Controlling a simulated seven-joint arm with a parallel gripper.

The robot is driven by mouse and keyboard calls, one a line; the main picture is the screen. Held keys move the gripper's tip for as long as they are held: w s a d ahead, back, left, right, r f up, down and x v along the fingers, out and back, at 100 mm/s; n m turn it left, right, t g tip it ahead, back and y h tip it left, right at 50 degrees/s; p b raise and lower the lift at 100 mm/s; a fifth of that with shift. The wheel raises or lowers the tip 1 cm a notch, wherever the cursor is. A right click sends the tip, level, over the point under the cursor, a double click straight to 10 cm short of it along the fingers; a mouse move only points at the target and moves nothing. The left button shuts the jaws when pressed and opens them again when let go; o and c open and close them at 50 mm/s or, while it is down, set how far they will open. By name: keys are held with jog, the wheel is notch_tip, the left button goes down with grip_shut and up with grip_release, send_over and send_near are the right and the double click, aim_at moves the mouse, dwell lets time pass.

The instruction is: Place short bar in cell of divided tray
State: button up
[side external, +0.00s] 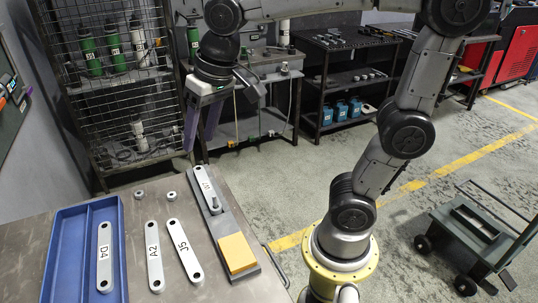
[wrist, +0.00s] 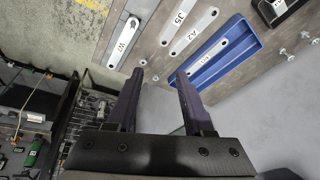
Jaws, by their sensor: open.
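My gripper (side external: 199,140) is open and empty, raised beyond the table's far edge. Its two purple fingers also show in the wrist view (wrist: 160,74). Several pale metal bars with holed ends are in view. Bars A2 (side external: 153,268) and J5 (side external: 189,262) lie side by side on the table, apart. Bar D4 (side external: 104,272) lies in the right cell of the blue divided tray (side external: 65,262); the left cell looks empty. Another bar (side external: 203,178), which seems labelled W7 in the wrist view (wrist: 118,53), lies on a long grey holder. I cannot tell which bar is shortest.
The grey holder (side external: 220,215) has an upright peg and a yellow block (side external: 237,253) at its near end. Two small round parts (side external: 139,194) stand near the table's far edge. A wire rack (side external: 110,90) stands behind. A black bin (wrist: 275,8) shows in the wrist view.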

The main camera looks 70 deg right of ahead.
jog(key=s+d+f+n+t, duration=0.1)
jog(key=s+d+f, duration=0.1)
jog(key=s, duration=0.4)
jog(key=s+d+f+n, duration=0.1)
jog(key=s+f+n, duration=0.1)
jog(key=s, duration=0.4)
jog(key=shift+s+d+f+t, duration=0.35)
jog(key=shift+s+f+t, duration=0.05)
jog(key=shift+f, duration=0.1)
